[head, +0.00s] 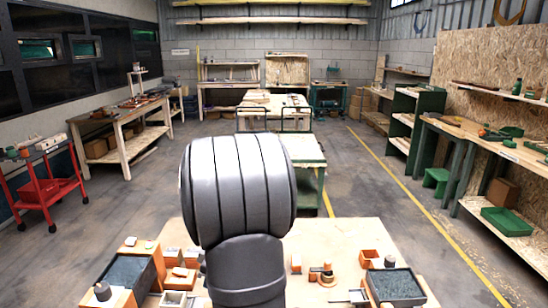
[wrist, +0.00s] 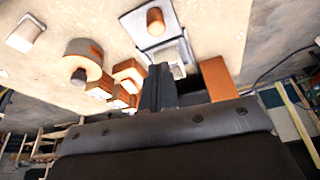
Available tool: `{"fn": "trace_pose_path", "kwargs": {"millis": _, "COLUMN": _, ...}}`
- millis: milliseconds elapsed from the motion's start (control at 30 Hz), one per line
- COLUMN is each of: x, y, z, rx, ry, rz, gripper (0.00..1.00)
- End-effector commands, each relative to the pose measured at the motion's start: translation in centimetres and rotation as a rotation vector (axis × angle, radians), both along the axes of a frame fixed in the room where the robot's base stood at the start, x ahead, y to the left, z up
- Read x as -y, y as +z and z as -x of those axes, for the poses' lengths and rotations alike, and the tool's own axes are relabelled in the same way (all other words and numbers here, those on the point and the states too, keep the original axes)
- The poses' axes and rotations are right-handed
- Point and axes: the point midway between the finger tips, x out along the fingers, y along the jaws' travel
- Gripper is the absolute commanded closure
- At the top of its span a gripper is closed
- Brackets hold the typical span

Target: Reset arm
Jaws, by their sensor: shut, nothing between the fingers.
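My gripper (wrist: 158,88) shows in the wrist view as dark fingers close together, shut with nothing between them. In the head view my grey arm fills the middle and the gripper cannot be made out. The wooden tabletop (head: 340,235) carries small orange and grey parts on both sides of my arm. In the wrist view a grey block (wrist: 172,58) appears close to the fingertips; I cannot tell whether they touch. An orange block (wrist: 218,80) is just right of the fingers.
A dark-filled tray (head: 126,275) stands at the table's left and another (head: 396,286) at its right. An orange box (head: 372,259) is near the right tray. The table behind my arm, towards the right, has bare room. Workbenches and shelves stand farther off.

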Motion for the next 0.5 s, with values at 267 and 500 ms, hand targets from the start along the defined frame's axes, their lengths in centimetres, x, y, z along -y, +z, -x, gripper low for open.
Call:
{"fn": "trace_pose_path", "kwargs": {"millis": 267, "x": -1.5, "y": -4.5, "z": -0.1, "rx": -0.005, "ry": 0.002, "rz": 0.001, "gripper": 1.0}}
{"fn": "trace_pose_path", "kwargs": {"millis": 500, "x": -2.8, "y": -8.6, "z": -0.4, "rx": -0.004, "ry": 0.001, "rz": 0.001, "gripper": 1.0}}
